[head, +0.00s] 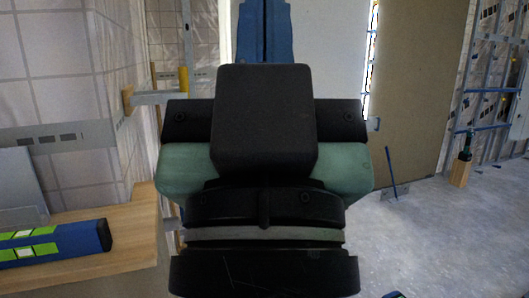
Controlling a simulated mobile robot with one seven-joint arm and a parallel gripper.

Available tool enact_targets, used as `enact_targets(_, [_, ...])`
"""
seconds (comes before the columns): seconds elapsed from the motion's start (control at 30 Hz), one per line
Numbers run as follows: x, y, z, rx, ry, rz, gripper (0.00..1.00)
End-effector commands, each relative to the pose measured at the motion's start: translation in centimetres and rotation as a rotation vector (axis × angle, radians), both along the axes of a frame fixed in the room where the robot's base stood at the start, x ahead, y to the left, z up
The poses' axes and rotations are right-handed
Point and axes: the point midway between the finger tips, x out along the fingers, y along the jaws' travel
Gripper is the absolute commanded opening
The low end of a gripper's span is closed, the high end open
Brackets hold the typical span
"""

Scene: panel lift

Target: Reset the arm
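My arm's end, a black block with a dark crossbar and pale green sides, fills the middle of the head view. My gripper (265,120) is seen from behind, and its fingertips are not clearly visible. I cannot tell whether it is open or shut, or whether it holds anything. A blue upright piece (264,32) shows just beyond it at the top; I cannot tell if they touch.
A wooden shelf (130,225) at left carries a blue and green level (55,243). A beige panel (422,90) stands at right. A dark green tool (467,145) stands on a wooden block (460,172). The grey floor (450,240) at right is mostly clear.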

Motion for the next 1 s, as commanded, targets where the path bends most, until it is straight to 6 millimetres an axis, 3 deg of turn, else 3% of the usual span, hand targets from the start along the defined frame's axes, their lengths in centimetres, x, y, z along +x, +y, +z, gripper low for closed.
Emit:
enact_targets(0.03, [0.0,0.0,2.8,0.001,-0.001,0.001,0.0])
enact_targets(0.4, [0.1,0.1,13.7,0.001,0.001,0.004,0.0])
enact_targets(0.5, [0.1,0.1,15.8,0.001,0.001,0.005,0.0])
enact_targets(0.7, [0.1,0.1,17.7,0.001,0.002,0.005,0.0])
enact_targets(1.0, [0.1,0.1,17.5,0.001,0.001,0.006,0.0])
